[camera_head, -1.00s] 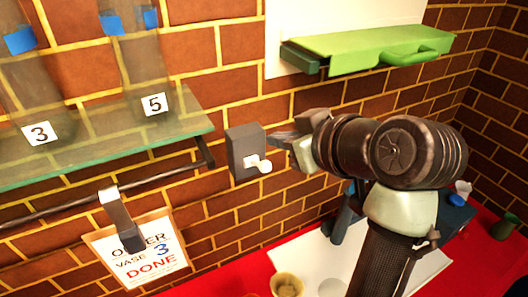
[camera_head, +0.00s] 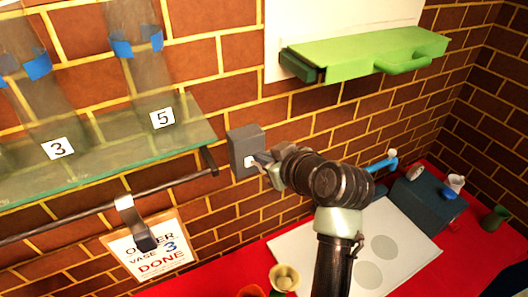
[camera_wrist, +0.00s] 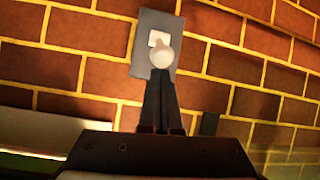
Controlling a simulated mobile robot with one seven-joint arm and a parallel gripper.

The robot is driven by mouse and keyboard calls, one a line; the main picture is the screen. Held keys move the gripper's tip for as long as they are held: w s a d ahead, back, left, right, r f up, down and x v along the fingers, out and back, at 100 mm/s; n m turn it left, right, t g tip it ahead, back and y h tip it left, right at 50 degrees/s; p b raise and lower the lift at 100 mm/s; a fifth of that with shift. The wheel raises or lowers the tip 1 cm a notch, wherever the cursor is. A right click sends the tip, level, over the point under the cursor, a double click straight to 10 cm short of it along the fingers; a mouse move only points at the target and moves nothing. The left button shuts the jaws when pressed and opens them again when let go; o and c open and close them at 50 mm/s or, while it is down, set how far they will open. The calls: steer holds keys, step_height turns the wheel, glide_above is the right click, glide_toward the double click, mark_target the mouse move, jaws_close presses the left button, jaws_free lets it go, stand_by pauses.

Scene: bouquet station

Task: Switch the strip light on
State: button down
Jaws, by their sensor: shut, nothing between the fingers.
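The grey switch box (camera_head: 242,148) is fixed to the brick wall, just right of the glass shelf. In the wrist view its grey plate (camera_wrist: 146,30) bears a white lever with a round knob (camera_wrist: 164,58), which sits low on the plate. I cannot make out a strip light for certain.
The glass shelf (camera_head: 105,150) holds vases marked 3 and 5. A rail (camera_head: 80,202) and an order sheet (camera_head: 150,252) hang below it. A green box with a handle (camera_head: 370,55) is up on the wall. A red table (camera_head: 225,282) with a white board (camera_head: 405,235) lies below.

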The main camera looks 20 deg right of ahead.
steer(key=shift+f+b, duration=0.2)
steer(key=shift+b, duration=0.15)
steer(key=shift+s+f+b, duration=0.1)
steer(key=shift+f+b, duration=0.05)
steer(key=shift+b, duration=0.2)
steer(key=shift+d+t+b, duration=0.1)
steer(key=shift+t+b, duration=0.2)
